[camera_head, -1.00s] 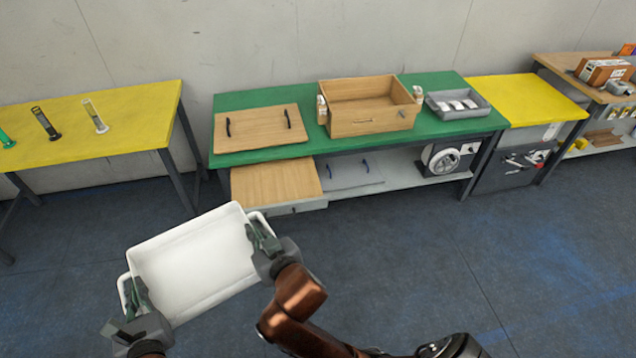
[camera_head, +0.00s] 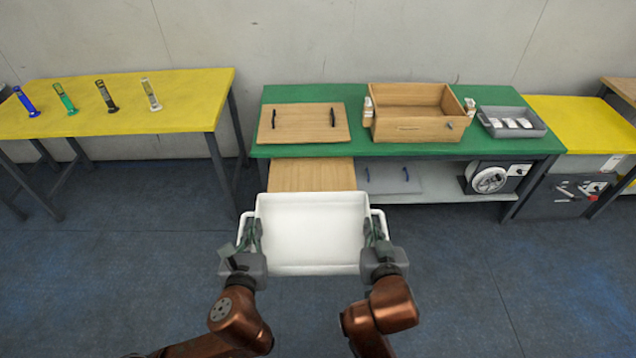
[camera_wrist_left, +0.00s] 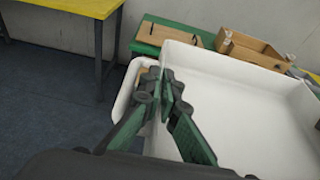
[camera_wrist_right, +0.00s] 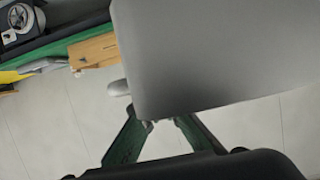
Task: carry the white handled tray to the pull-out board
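The white handled tray (camera_head: 312,232) is empty and held level in front of me in the head view, its far edge overlapping the view of the pull-out board. My left gripper (camera_head: 249,240) is shut on the tray's left handle, seen close up in the left wrist view (camera_wrist_left: 166,90). My right gripper (camera_head: 375,238) is at the right handle and appears shut on it. In the right wrist view its fingers (camera_wrist_right: 155,122) converge beside the tray wall (camera_wrist_right: 205,50). The wooden pull-out board (camera_head: 310,175) sticks out below the green table, its front part hidden by the tray.
The green table (camera_head: 290,96) carries a wooden board with black handles (camera_head: 303,124), a wooden box (camera_head: 412,128) and a grey tray (camera_head: 530,131). A lower shelf (camera_head: 440,185) lies right of the board. A yellow table (camera_head: 200,92) with several small stands is left. Floor around me is clear.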

